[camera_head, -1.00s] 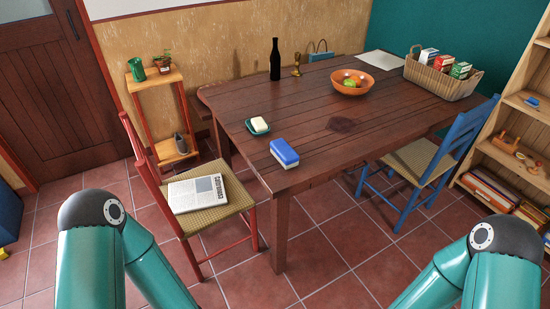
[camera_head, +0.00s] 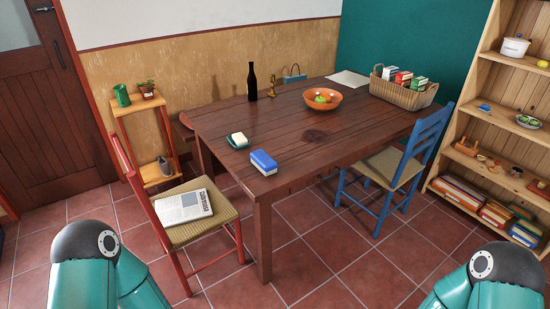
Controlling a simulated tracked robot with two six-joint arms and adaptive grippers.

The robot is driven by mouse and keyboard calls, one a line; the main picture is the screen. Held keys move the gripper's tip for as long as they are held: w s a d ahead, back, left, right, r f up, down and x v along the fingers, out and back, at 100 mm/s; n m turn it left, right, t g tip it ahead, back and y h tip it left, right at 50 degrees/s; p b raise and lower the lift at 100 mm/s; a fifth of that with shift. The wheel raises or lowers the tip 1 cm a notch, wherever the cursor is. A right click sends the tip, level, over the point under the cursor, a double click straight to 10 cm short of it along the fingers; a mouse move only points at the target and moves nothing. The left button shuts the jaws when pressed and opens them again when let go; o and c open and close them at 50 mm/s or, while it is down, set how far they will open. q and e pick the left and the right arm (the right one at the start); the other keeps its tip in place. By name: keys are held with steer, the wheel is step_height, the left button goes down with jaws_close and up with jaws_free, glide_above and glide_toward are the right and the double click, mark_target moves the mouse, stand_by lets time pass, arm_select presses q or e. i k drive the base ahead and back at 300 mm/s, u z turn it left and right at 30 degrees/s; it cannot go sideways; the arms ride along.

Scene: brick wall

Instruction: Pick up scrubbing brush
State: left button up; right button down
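A blue block with a pale underside (camera_head: 264,162), which looks like the scrubbing brush, lies near the front left corner of the dark wooden table (camera_head: 330,143). Its bristles are too small to tell. Beside it, further left and back, is a green dish (camera_head: 230,143) holding a pale bar like soap (camera_head: 239,139). Only the teal upper parts of my two arms show at the lower left and lower right. Both grippers are out of the picture, and neither arm is near the table top.
A red chair with a newspaper (camera_head: 182,207) stands at the table's left, and a blue chair (camera_head: 400,165) at its right. A shelf (camera_head: 465,140) is at right. Tiled floor lies open in front.

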mark_target(267, 166)
steer(key=z, duration=0.25)
steer(key=i, duration=1.5)
steer(key=u, duration=0.4)
